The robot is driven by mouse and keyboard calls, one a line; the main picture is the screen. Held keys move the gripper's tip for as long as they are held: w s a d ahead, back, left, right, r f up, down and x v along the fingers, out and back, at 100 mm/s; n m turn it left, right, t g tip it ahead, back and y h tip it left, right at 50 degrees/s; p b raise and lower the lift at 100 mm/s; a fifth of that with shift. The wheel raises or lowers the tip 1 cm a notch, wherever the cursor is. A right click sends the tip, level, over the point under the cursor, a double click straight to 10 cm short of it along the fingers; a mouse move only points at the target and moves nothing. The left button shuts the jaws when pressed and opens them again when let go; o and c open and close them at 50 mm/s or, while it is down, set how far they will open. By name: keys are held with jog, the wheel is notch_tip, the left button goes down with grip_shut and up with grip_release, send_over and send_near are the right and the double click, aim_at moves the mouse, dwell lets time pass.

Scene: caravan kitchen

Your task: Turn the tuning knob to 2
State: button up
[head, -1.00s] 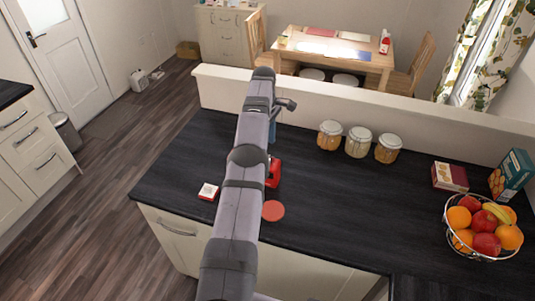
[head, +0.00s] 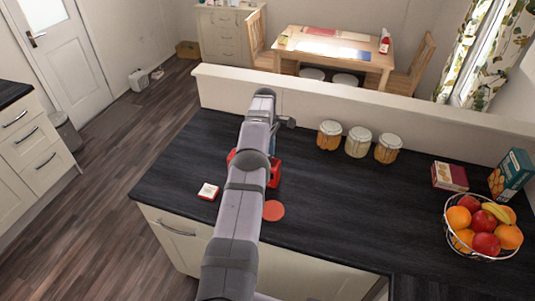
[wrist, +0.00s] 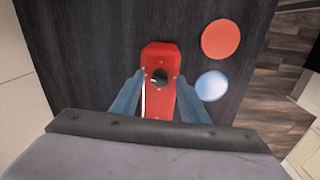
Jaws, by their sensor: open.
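A red device (head: 275,174) stands on the dark counter, mostly hidden behind my arm in the head view. In the wrist view the red device (wrist: 160,57) lies between my fingers, with a dark round knob (wrist: 159,78) on its face. My gripper (wrist: 159,75) is open, with one blue-grey finger on each side of the device. I cannot tell whether the fingers touch anything. No number marks on the knob can be read.
A red disc (head: 273,210) lies on the counter in front of the device. A shiny bluish disc (wrist: 212,86) shows beside it in the wrist view. Jars (head: 358,142) and a fruit bowl (head: 484,225) stand to the right.

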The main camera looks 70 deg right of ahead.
jog(key=shift+f, duration=0.2)
jog(key=shift+c, duration=0.6)
grip_shut()
jog(key=shift+m, duration=1.5)
jog(key=shift+o, duration=0.6)
grip_release()
jog(key=shift+r, duration=0.15)
